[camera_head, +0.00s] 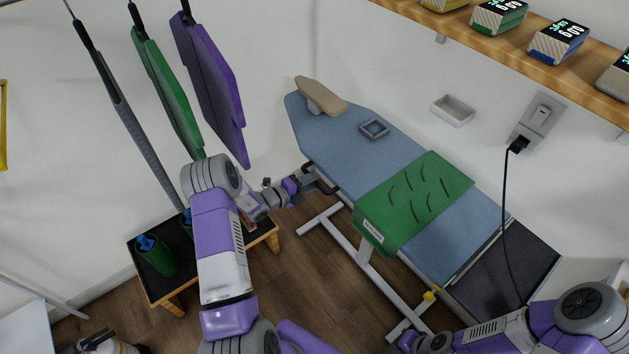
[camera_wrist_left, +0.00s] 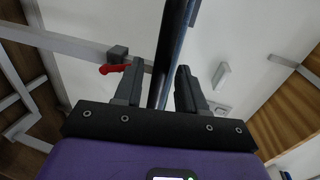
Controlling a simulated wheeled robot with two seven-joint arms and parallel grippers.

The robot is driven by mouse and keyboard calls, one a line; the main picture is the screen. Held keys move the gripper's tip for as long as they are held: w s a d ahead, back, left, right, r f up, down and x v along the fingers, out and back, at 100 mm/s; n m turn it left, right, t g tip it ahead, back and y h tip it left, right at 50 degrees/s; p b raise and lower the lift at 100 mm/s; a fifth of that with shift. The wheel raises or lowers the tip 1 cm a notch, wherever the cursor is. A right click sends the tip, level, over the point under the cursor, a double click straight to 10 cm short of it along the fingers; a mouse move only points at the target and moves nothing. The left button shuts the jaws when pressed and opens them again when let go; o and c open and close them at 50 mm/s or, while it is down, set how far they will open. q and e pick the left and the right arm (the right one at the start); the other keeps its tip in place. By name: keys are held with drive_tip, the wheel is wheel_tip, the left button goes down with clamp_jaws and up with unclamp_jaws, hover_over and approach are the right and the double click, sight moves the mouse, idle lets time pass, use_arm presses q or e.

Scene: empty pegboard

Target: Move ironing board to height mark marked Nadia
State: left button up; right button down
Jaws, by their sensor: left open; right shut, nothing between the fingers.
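The ironing board (camera_head: 345,165) has a blue top slanting from upper left to lower right on a pale metal leg frame (camera_head: 345,236). My left gripper (camera_head: 322,181) is at the board's left edge, open. In the left wrist view a dark bar (camera_wrist_left: 172,50) runs between its open fingers (camera_wrist_left: 158,88), with the pale underside behind. A red lever (camera_wrist_left: 114,68) shows left of the fingers. My right gripper (camera_head: 408,341) is low at the bottom edge, below a yellow knob (camera_head: 432,294) on the frame; it is shut and empty. No mark reading Nadia is legible.
A green cloth (camera_head: 425,195) with a white label, a small tray (camera_head: 374,129) and a beige sleeve board (camera_head: 322,94) lie on the board. A low black table (camera_head: 146,274) with green bottles stands left. A cord (camera_head: 506,220) hangs at right.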

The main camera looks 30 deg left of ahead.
use_arm(q)
drive_tip(key=p+v, duration=0.1)
drive_tip(key=v, duration=0.4)
drive_tip(key=shift+s+a, duration=0.1)
drive_tip(key=shift+s, duration=0.25)
drive_tip(key=s+d+f+m+g+h, duration=0.4)
drive_tip(key=d+m, duration=0.3)
drive_tip(key=d, duration=0.4)
drive_tip(key=s+d+f+n+g+y, duration=0.3)
drive_tip(key=s+d+n, duration=0.5)
drive_tip(key=n, duration=0.8)
drive_tip(key=s+d+f+n+g+y, duration=0.2)
drive_tip(key=s+d+f+n+g, duration=0.2)
drive_tip(key=s+d+n, duration=0.5)
drive_tip(key=s+n+g, duration=0.2)
drive_tip(key=n, duration=0.5)
drive_tip(key=shift+s+f+g+y, duration=0.35)
drive_tip(key=shift+g+y, duration=0.05)
